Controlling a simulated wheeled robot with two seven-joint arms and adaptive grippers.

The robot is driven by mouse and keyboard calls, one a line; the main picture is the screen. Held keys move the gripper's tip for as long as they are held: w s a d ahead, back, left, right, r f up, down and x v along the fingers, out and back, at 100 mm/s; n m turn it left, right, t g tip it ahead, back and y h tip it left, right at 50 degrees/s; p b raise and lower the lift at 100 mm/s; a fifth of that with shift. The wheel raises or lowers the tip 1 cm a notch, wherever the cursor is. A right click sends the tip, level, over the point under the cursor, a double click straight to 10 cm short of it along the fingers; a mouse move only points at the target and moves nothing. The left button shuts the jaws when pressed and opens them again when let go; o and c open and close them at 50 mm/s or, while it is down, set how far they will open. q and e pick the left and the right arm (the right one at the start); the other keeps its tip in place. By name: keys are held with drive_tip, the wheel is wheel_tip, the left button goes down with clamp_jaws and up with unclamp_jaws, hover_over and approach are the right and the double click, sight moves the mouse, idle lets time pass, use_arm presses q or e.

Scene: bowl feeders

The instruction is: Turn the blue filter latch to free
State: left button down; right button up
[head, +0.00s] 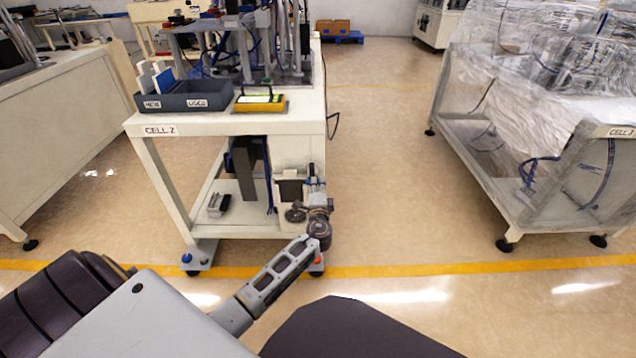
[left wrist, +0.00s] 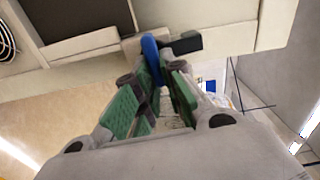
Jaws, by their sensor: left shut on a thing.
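The blue filter latch (left wrist: 151,58) shows in the left wrist view as a blue rounded piece at the cabinet panel's lower edge, beside a small dark block (left wrist: 186,43). My left gripper (left wrist: 158,78) has green pads, and its fingertips are closed on the latch from both sides. In the head view my left gripper (head: 316,198) is at the lower right front of the CELL 2 bench (head: 225,123). The latch cannot be made out there, as the gripper and wrist cover that spot. My right gripper is not in view.
On the bench stand a grey divided tray (head: 185,103) marked NEW and USED and a yellow-edged box (head: 259,106). A small grey item (head: 218,205) lies on the lower shelf. A plastic-wrapped bench (head: 480,160) stands right, with open floor between.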

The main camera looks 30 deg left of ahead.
use_arm(q)
drive_tip(key=shift+f+m, duration=0.1)
drive_tip(key=shift+m, duration=0.4)
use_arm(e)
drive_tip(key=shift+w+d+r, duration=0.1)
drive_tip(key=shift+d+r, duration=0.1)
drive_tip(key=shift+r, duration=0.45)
use_arm(q)
drive_tip(key=c, duration=1.5)
unclamp_jaws()
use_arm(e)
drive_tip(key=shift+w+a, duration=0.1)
use_arm(q)
drive_tip(key=shift+s+d, duration=0.1)
drive_tip(key=shift+v, duration=5.9)
